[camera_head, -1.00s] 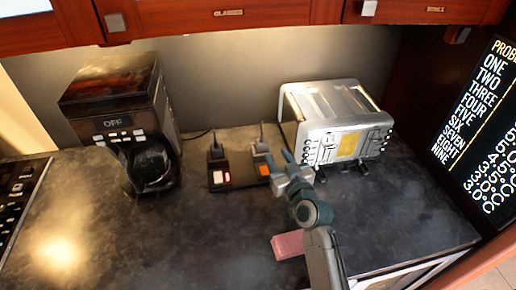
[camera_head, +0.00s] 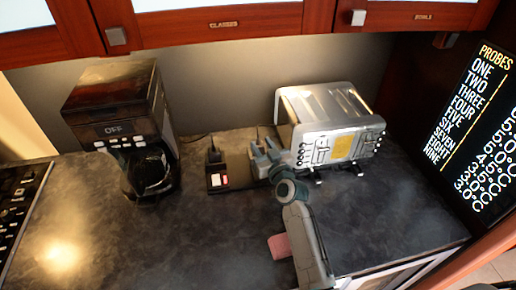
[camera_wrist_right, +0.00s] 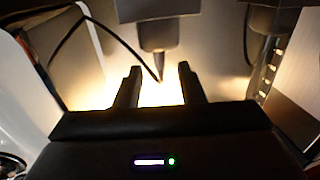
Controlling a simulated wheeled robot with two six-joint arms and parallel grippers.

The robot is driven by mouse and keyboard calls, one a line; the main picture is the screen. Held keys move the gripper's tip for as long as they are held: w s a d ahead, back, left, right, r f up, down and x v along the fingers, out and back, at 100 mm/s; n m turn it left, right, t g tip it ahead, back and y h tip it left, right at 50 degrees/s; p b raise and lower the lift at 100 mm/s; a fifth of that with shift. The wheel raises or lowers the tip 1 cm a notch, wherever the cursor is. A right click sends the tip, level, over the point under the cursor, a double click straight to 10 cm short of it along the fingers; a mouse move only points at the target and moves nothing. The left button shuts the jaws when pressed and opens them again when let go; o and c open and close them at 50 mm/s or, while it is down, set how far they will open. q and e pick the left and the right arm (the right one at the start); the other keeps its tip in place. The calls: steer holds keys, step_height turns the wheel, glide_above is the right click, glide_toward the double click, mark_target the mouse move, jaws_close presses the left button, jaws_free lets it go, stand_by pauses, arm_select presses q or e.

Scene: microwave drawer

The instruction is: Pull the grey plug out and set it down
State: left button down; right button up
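A dark power strip (camera_head: 242,174) lies on the counter between the coffee maker and the toaster. A black plug (camera_head: 214,155) stands in its left socket. The grey plug, at the right socket, is largely hidden by my right gripper (camera_head: 264,152) in the head view. In the right wrist view, a plug (camera_wrist_right: 158,34) with its cable shows just beyond the right gripper's fingers (camera_wrist_right: 159,86), in line with the gap between them. The fingers are apart with nothing clamped. A second dark plug (camera_wrist_right: 266,22) shows at the upper right there. My left gripper is not in view.
A silver toaster (camera_head: 330,130) stands close to the right of my right gripper. A coffee maker (camera_head: 125,130) stands at the left. A pink block (camera_head: 278,246) lies near my right forearm. The counter (camera_head: 165,235) is clear at the front left.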

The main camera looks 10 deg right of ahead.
steer(key=shift+w+a, duration=0.2)
steer(key=shift+w, duration=1)
steer(key=shift+s, duration=0.1)
jaws_close()
steer(key=shift+r, duration=0.1)
